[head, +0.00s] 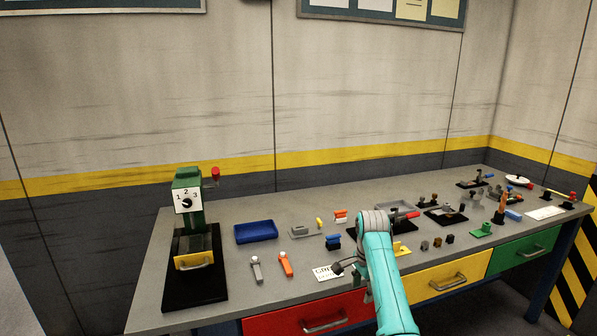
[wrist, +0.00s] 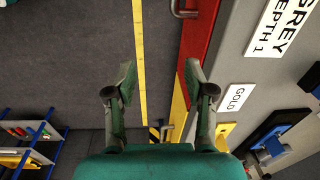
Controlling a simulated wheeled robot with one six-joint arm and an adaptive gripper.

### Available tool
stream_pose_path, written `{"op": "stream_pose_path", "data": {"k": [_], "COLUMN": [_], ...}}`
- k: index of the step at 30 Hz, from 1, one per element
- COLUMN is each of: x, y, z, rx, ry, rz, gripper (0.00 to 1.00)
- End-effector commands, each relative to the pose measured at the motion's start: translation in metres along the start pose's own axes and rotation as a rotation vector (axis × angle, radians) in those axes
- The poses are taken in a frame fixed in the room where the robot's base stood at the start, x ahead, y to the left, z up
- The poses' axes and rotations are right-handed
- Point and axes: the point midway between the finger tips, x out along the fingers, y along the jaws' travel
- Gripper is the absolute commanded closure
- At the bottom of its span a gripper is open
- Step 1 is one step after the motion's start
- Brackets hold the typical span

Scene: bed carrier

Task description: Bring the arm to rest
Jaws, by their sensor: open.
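My arm is teal and rises from the bottom of the head view in front of the workbench (head: 290,252), bent at its top. My gripper (wrist: 161,80) shows in the wrist view with its two fingers wide apart and nothing between them. Behind the fingers lie the dark floor with a yellow line and the bench's front edge, by the red drawer (wrist: 201,38) and the yellow drawer (wrist: 179,106). In the head view the gripper is mostly hidden by the arm.
A green machine (head: 188,207) with a numbered dial stands at the bench's left end. A blue tray (head: 256,232) and many small tools and blocks cover the top. The green drawer (head: 527,250) is at the right. A blue rack (wrist: 30,140) with tools stands in the wrist view.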

Motion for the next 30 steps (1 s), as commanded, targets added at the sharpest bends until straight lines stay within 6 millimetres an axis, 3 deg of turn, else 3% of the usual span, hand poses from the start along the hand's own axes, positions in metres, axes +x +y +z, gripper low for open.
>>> {"op": "stream_pose_path", "data": {"k": [8, 12, 18, 24, 30], "x": [0.087, 0.139, 0.201, 0.249, 0.281], "y": [0.028, 0.052, 0.095, 0.145, 0.201], "z": [0.011, 0.021, 0.039, 0.060, 0.083], "rx": [-0.084, -0.147, -0.237, -0.326, -0.413], "ry": [0.035, 0.066, 0.118, 0.178, 0.244], "rz": [-0.075, -0.133, -0.212, -0.288, -0.358], "gripper": [0.46, 0.46, 0.46, 0.46, 0.46]}}
